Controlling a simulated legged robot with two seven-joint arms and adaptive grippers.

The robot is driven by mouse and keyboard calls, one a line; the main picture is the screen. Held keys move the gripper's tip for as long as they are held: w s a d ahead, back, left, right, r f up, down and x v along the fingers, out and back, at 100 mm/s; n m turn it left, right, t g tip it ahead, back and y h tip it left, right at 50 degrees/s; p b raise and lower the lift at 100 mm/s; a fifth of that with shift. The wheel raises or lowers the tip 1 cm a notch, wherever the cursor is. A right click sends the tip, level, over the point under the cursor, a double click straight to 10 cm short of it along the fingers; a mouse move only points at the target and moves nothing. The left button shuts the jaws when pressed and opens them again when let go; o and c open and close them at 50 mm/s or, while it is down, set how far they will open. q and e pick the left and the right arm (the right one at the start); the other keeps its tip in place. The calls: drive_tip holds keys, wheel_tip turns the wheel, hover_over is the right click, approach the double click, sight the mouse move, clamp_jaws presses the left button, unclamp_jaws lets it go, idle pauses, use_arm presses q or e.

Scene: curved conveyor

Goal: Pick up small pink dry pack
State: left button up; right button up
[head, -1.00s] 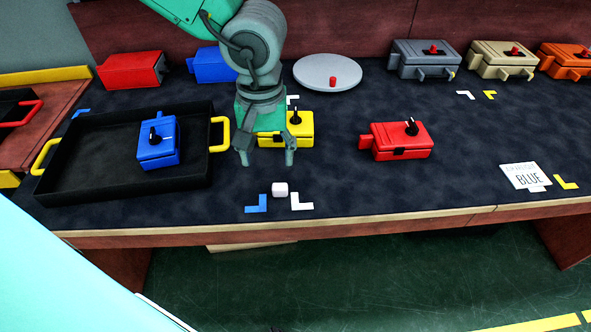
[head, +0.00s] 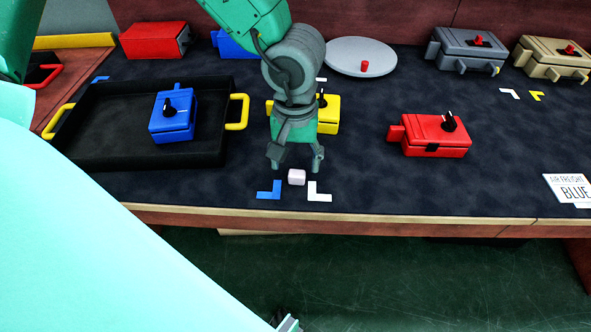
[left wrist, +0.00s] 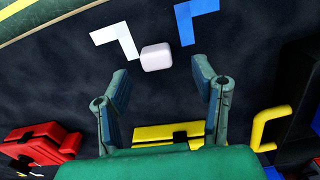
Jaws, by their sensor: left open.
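The small pink dry pack (head: 297,177) is a pale pink block on the dark table top, between a blue corner mark (head: 270,190) and a white corner mark (head: 318,192). It also shows in the left wrist view (left wrist: 156,57), ahead of the fingertips. My left gripper (head: 296,164) is open, its two fingers on either side of the pack in the head view. In the left wrist view the fingers (left wrist: 158,75) are spread and empty, with the pack just beyond them. My right gripper is not seen.
A yellow box (head: 328,115) stands right behind my left gripper. A black tray (head: 110,150) with a blue box (head: 172,116) in it is on the left. A red box (head: 434,135) stands on the right. The table's front edge (head: 400,218) is close to the pack.

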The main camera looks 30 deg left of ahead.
sight(296, 172)
use_arm(q)
drive_tip(key=f, duration=0.1)
drive_tip(key=f+b, duration=0.2)
drive_tip(key=f, duration=0.1)
drive_tip(key=shift+d, duration=0.25)
drive_tip(key=shift+d+f, duration=0.1)
drive_tip(key=shift+s, duration=0.1)
drive_tip(key=shift+c, duration=0.8)
drive_tip(key=c, duration=0.6)
drive_tip(key=shift+a, duration=0.2)
drive_tip(key=shift+c, duration=0.7)
